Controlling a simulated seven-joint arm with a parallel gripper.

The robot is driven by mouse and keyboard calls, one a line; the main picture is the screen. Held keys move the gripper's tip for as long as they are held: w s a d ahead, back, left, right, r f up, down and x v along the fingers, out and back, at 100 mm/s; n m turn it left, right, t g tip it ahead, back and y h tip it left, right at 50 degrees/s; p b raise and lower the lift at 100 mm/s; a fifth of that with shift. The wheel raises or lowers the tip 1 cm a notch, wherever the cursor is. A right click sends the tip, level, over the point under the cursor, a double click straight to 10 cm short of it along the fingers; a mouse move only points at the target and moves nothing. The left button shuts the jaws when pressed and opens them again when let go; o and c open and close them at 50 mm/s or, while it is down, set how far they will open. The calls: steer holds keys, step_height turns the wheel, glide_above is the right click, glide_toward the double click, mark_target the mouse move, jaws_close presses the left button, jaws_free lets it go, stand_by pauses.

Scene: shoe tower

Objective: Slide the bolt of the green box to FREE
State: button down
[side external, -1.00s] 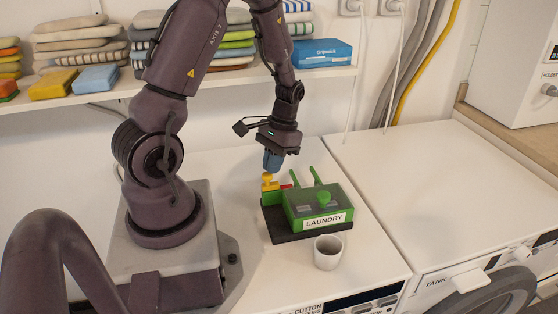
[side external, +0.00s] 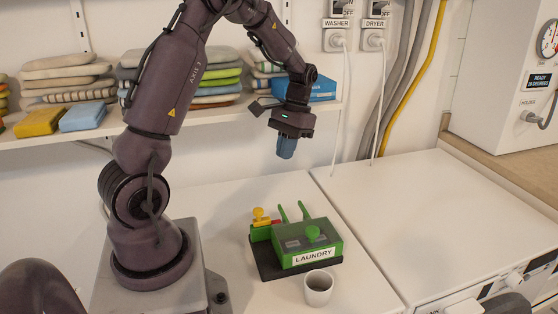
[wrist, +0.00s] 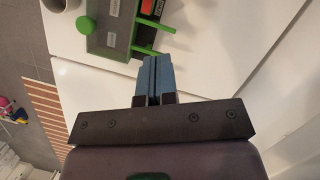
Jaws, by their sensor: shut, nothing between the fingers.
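The green box (side external: 327,246) with a LAUNDRY label and a round green knob on its lid sits on a black base on the white machine top. A yellow knob (side external: 260,213) stands at its back left, beside a red piece (side external: 276,222). Two green levers stick up behind the lid. My gripper (side external: 286,153) is above and behind the box, clear of it, with its blue fingers together and empty. In the wrist view the gripper (wrist: 155,78) is shut, and part of the green box (wrist: 124,27) shows at the top. I cannot read the bolt's markings.
A white cup (side external: 318,288) stands close in front of the box. A shelf (side external: 190,113) with folded cloths and a blue carton (side external: 322,88) runs along the wall behind my gripper. The machine top to the right (side external: 430,215) is clear.

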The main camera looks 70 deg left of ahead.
mark_target(257, 208)
steer(key=s+d+f, duration=0.3)
steer(key=s+f, duration=0.2)
steer(key=f, duration=0.5)
steer(key=shift+s, duration=0.15)
steer(key=shift+d, duration=0.1)
steer(key=shift+s+d+f, duration=0.1)
steer(key=shift+s+d, duration=0.1)
steer(key=shift+s, duration=0.95)
